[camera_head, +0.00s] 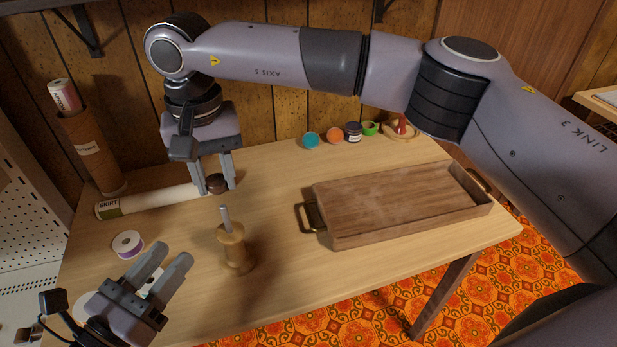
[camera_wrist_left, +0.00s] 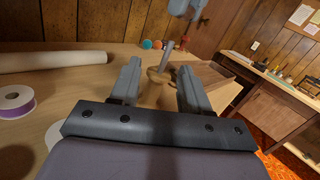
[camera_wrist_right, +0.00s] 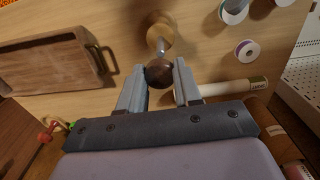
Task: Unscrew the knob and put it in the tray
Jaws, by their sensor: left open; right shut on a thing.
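The dark brown round knob (camera_head: 216,183) is held between the fingers of my right gripper (camera_head: 228,186), which is shut on it above the table. It also shows in the right wrist view (camera_wrist_right: 159,73). The wooden post (camera_head: 235,248) stands upright on the table with a bare metal rod on top, apart from the knob. My left gripper (camera_head: 168,268) is open and empty, to the left of the post; in the left wrist view the post (camera_wrist_left: 158,76) shows beyond its fingers. The wooden tray (camera_head: 340,238) with metal handles lies on the right of the table, empty.
A rolled paper tube marked SKIRT (camera_head: 150,200) lies at the left, near a ribbon spool (camera_head: 128,244). A cardboard tube (camera_head: 92,155) stands at the back left. Small spools and jars (camera_head: 353,131) line the back edge. Table between post and tray is clear.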

